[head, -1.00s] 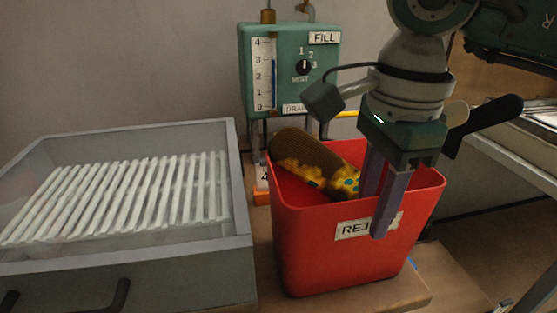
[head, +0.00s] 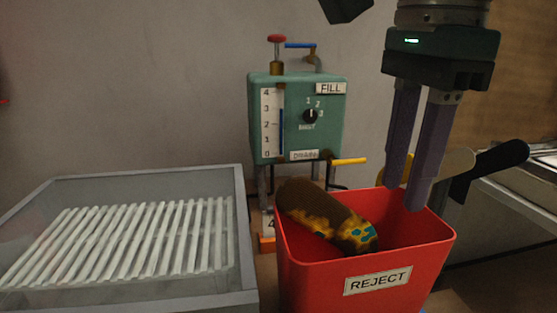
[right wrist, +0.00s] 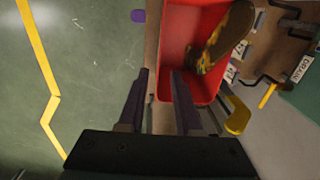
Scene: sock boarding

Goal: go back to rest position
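My right gripper (head: 417,150) hangs above the right part of the red reject bin (head: 379,283), its two purple-grey fingers apart with nothing between them. A brown sock with a yellow and teal patterned part (head: 326,216) leans inside the bin at the left. In the right wrist view, the open fingers (right wrist: 160,85) point toward the bin (right wrist: 178,45), and the sock (right wrist: 220,42) lies in it, clear of the fingers. My left gripper is not in view.
A grey drawer-like tray (head: 243,230) with several white slats stands left of the bin. A green fill and drain box (head: 299,117) with a dial, gauge and yellow handle (head: 349,161) stands behind. A metal-edged counter (head: 520,197) is at the right.

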